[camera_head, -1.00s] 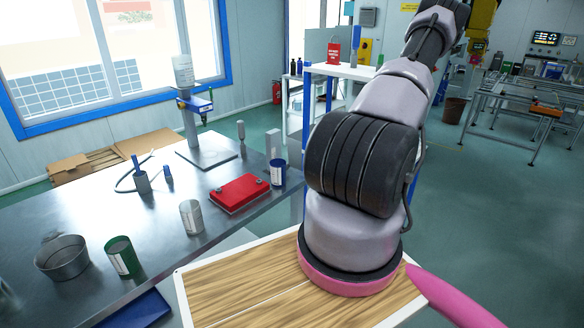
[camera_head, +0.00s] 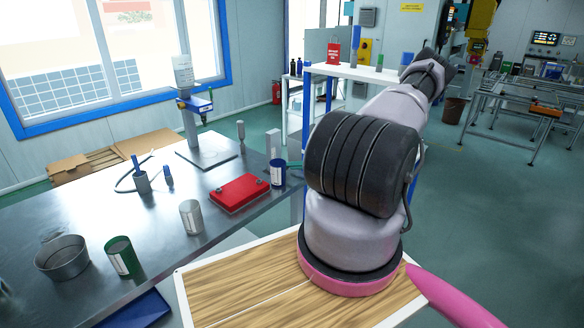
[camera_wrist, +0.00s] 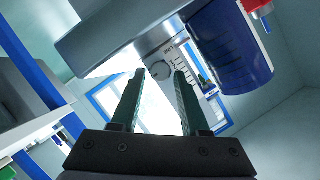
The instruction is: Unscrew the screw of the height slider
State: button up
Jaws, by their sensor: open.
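The height slider (camera_head: 195,104) is a blue carriage on an upright grey post at the back of the metal table, left of centre in the head view. Its screw is too small to make out surely. My gripper (camera_wrist: 155,95) is open, with two dark green fingers and nothing between them in the wrist view. In the head view a teal fingertip shows just right of the blue can at the table's right edge; the rest of the gripper is hidden behind my arm. The gripper is well to the right of the slider. I cannot tell which part of the wrist view shows the slider.
The blue can (camera_head: 277,174) stands close to my fingers; it looms large in the wrist view (camera_wrist: 228,48). A red case (camera_head: 239,193), grey can (camera_head: 191,217), green can (camera_head: 122,257) and metal pot (camera_head: 62,257) stand on the table. A white shelf (camera_head: 345,71) is behind.

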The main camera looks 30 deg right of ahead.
jog(key=shift+w+a+f, duration=0.15)
jog(key=shift+w+a, duration=0.1)
jog(key=shift+w, duration=0.1)
grip_shut()
